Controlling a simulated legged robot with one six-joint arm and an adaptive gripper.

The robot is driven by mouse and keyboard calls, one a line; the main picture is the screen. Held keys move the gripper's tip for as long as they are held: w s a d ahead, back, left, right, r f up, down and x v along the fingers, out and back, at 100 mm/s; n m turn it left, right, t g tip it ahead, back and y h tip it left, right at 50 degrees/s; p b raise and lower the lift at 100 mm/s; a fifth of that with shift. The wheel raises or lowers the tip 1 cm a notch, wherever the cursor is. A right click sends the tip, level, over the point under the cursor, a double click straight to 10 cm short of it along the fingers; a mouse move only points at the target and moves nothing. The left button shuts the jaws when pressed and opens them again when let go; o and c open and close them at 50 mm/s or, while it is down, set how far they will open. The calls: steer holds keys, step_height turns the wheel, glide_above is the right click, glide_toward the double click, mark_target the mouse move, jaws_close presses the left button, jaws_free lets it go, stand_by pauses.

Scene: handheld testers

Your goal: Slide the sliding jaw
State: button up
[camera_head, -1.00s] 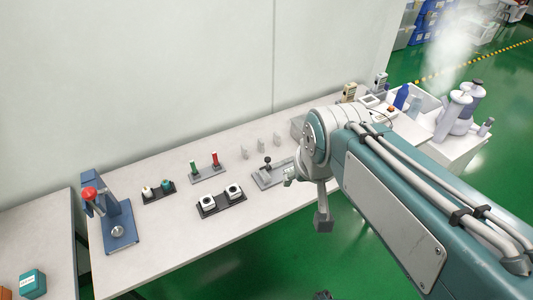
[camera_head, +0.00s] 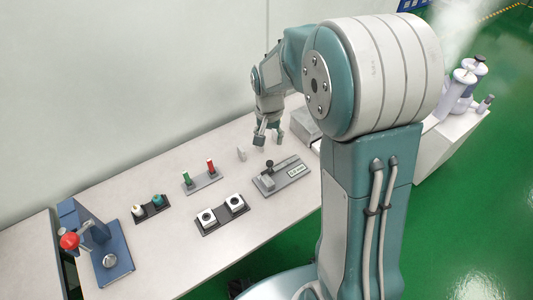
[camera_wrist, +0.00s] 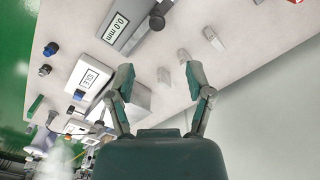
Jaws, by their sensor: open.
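The measuring fixture (camera_head: 296,178) lies flat on the bench as a grey plate with a "0.0 mm" label. Its sliding jaw (camera_head: 267,182) looks like a grey block near the left end, with a black ball knob (camera_head: 270,164) beside it. In the wrist view the label plate (camera_wrist: 117,27) and the knob (camera_wrist: 156,22) show at the top edge; the jaw is largely out of frame. My gripper (camera_head: 269,137) is open and empty, pointing down above the bench behind the fixture. In the wrist view its spread fingers (camera_wrist: 160,72) touch nothing that I can make out.
Small grey blocks (camera_head: 241,153) stand behind the fixture, close to my gripper. A grey box (camera_head: 304,124) is to the right. Red and green pins (camera_head: 203,181), a twin-socket holder (camera_head: 222,214) and a blue press (camera_head: 110,258) stand to the left.

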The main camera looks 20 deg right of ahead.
mark_target(270, 162)
step_height(270, 162, down, 11)
steer(key=shift+s+d+r, duration=0.1)
steer(key=shift+r, duration=0.1)
stand_by(0.3)
jaws_close()
